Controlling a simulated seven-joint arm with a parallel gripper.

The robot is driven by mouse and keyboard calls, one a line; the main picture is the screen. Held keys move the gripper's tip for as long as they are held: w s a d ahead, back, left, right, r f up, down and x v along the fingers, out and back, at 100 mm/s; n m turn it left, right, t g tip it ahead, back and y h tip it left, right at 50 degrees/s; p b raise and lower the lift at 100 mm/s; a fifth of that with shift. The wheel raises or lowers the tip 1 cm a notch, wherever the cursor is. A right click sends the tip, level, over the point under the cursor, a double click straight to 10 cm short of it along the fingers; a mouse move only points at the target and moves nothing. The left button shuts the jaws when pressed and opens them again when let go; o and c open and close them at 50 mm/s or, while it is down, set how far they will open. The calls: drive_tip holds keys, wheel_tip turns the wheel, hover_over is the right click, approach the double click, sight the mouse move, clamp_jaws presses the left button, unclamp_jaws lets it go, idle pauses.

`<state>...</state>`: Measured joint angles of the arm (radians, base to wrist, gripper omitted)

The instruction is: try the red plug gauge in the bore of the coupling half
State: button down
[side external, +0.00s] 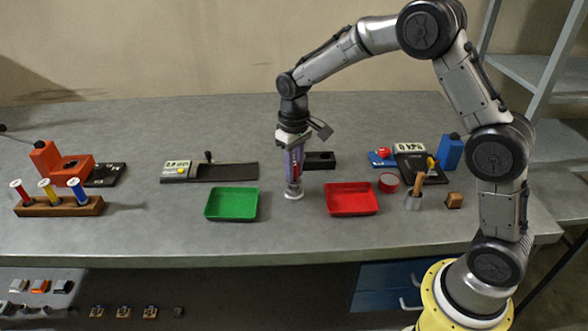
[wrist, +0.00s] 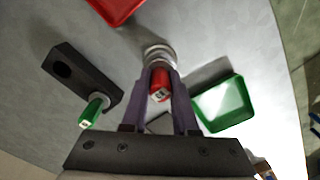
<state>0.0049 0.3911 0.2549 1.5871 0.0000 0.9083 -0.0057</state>
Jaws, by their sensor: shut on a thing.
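My gripper (side external: 294,180) points straight down over the middle of the bench, between the two trays. In the wrist view its fingers (wrist: 159,100) are shut on the red plug gauge (wrist: 160,86), whose red handle shows between them. The red gauge also shows as a thin upright strip in the side view. The coupling half (side external: 294,195) is a small silvery round piece on the bench directly below the fingertips. It also shows in the wrist view (wrist: 158,54), just beyond the red handle. The gauge's lower end and the bore are hidden, so I cannot tell whether it is in the bore.
A green tray (side external: 231,218) lies left of the gripper and a red tray (side external: 351,212) right. A black block (side external: 319,160) stands close behind; a green-handled gauge (wrist: 92,110) is at it. A wooden rack (side external: 60,207) stands far left, a tool cup (side external: 413,203) at right.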

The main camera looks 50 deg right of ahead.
drive_tip(key=shift+f, duration=1)
idle(1.7)
drive_tip(key=shift+r, duration=0.2)
drive_tip(key=shift+r, duration=1.1)
drive_tip(key=shift+r, duration=1.3)
